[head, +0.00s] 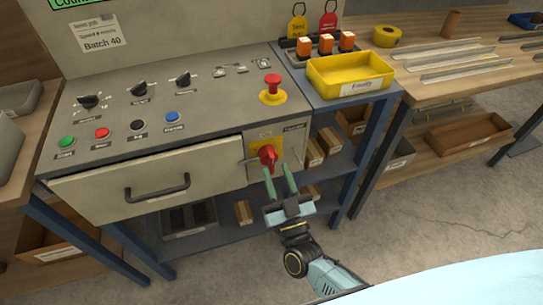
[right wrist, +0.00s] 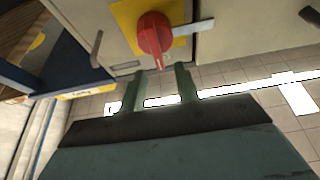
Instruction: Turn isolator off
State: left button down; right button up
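The isolator (head: 267,157) is a red rotary handle on a yellow plate, on the front right of the grey control cabinet. In the right wrist view its red knob (right wrist: 155,33) sits just beyond my fingertips, with a flat grey metal tab (right wrist: 195,28) beside it. My right gripper (head: 280,180) is just below and in front of the knob, pointing at it. I cannot tell whether a fingertip touches the knob. My left gripper is not in view.
The panel top carries black rotary switches (head: 139,90), coloured push buttons (head: 102,133) and a red emergency stop (head: 272,88). A drawer with a black handle (head: 158,188) is left of the isolator. A yellow tray (head: 350,83) and lockout tags (head: 297,25) are at the right.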

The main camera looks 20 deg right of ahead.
aim_at(273, 162)
jog(key=x, duration=0.5)
jog(key=shift+w, duration=0.15)
grip_shut()
jog(key=shift+f, duration=0.1)
